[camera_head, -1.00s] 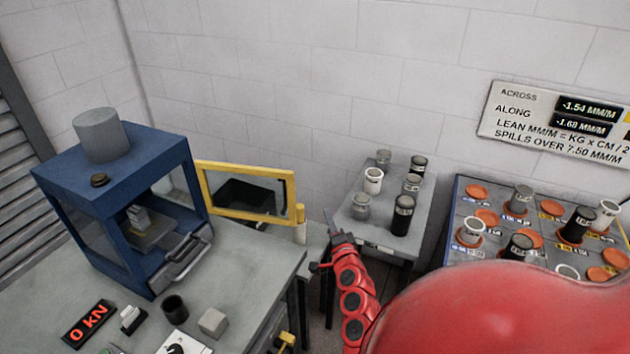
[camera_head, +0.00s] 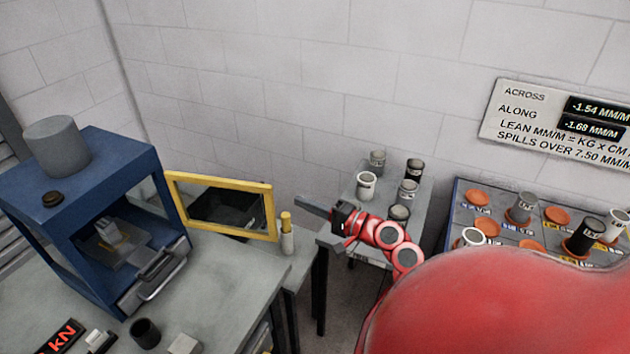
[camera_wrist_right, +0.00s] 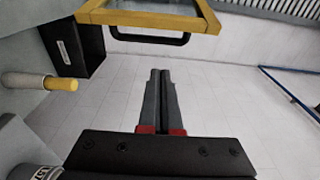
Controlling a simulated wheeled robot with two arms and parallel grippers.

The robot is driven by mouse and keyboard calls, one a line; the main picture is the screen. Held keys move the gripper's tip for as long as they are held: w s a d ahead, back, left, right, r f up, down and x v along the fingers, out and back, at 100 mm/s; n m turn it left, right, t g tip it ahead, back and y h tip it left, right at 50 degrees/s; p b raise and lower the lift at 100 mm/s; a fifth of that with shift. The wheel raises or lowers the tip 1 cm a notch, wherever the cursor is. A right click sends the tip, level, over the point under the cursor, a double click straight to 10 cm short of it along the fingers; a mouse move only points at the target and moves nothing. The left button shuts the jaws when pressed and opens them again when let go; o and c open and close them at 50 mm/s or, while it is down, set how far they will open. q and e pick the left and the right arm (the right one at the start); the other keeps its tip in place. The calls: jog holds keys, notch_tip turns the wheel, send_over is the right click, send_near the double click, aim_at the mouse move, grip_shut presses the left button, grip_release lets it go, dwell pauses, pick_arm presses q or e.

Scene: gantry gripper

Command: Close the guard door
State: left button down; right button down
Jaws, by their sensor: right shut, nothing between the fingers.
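The guard door (camera_head: 268,212) is a yellow-framed clear panel. It stands swung open to the right of the blue press frame (camera_head: 112,160), hinged at its right front post. In the right wrist view the door's yellow frame (camera_wrist_right: 150,20) and a dark handle below it show at the top. My right gripper (camera_head: 302,200) is shut and empty, pointing left toward the door's free end, apart from it. Its closed fingers show in the right wrist view (camera_wrist_right: 160,75), just below the handle. My left gripper is not in view.
A yellow-topped post (camera_head: 287,232) stands by the door's free end, close to my right gripper. A small grey table (camera_head: 420,205) with several cylinders is behind my arm. An orange-spotted board (camera_head: 455,215) is at right. A black box (camera_wrist_right: 75,45) shows at wrist-view left.

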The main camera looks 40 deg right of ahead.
jog(key=a+p, duration=0.1)
jog(key=w+a+p, duration=0.1)
jog(key=a, duration=0.1)
jog(key=w+a, duration=0.1)
jog(key=shift+w+a+p, duration=0.25)
jog(key=shift+a+p, duration=0.05)
jog(key=shift+p, duration=0.1)
